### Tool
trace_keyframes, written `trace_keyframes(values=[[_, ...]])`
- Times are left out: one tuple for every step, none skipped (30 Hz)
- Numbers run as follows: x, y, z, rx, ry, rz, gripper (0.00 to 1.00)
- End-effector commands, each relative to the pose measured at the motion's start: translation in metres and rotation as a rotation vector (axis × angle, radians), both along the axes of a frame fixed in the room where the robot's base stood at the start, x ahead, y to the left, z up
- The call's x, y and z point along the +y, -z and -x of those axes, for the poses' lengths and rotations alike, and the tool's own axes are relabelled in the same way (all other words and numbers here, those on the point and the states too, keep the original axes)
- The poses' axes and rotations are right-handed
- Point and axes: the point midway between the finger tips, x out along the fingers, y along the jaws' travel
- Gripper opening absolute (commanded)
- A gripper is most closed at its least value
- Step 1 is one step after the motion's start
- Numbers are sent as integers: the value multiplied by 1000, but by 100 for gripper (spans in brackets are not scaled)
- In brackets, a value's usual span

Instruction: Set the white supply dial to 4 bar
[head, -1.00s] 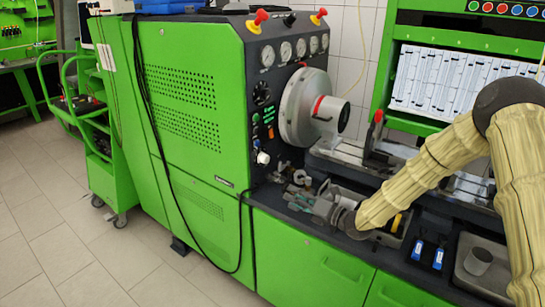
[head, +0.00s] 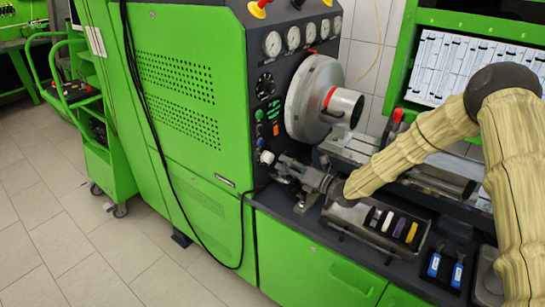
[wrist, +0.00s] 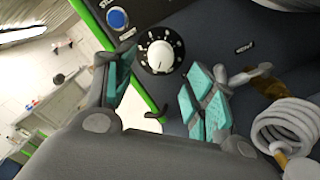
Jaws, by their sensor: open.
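The white supply dial (head: 267,157) is a small white knob low on the dark control panel. In the wrist view the dial (wrist: 160,56) shows a white knob on a black scale with white marks; I cannot read its setting. My gripper (head: 281,169) is close to the dial in the head view, just right of and below it. In the wrist view my gripper (wrist: 172,75) is open, with teal pads on either side of the dial's line. The dial sits between the fingers in that picture, and no contact shows.
A blue button (wrist: 117,18) is beside the dial. A coiled white hose (wrist: 283,125) lies to the right in the wrist view. The large round metal housing (head: 314,98) juts out above my gripper. A tray (head: 350,222) with coloured items sits on the bench below my arm.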

Motion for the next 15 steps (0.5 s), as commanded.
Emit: trace_keyframes(values=[[7, -2, -5, 1, 0, -1, 55], [11, -2, -8, 1, 0, -1, 55], [16, -2, -12, 1, -1, 0, 55], [20, -2, -15, 1, -2, 0, 55], [24, -2, -18, 0, -2, 1, 55], [29, -2, -22, 0, -1, 0, 55], [32, -2, -24, 1, -3, -1, 55], [35, -1, -26, 1, -2, 0, 55], [38, -1, -30, 0, -2, 1, 55], [41, -1, -31, 0, -2, 1, 55], [43, -1, -33, 0, -3, 0, 55], [46, -1, -35, 0, -3, 0, 55], [48, -1, -37, 0, -3, 0, 55], [50, 0, -38, 0, -4, 0, 55], [51, 0, -39, 0, -4, 0, 55]])
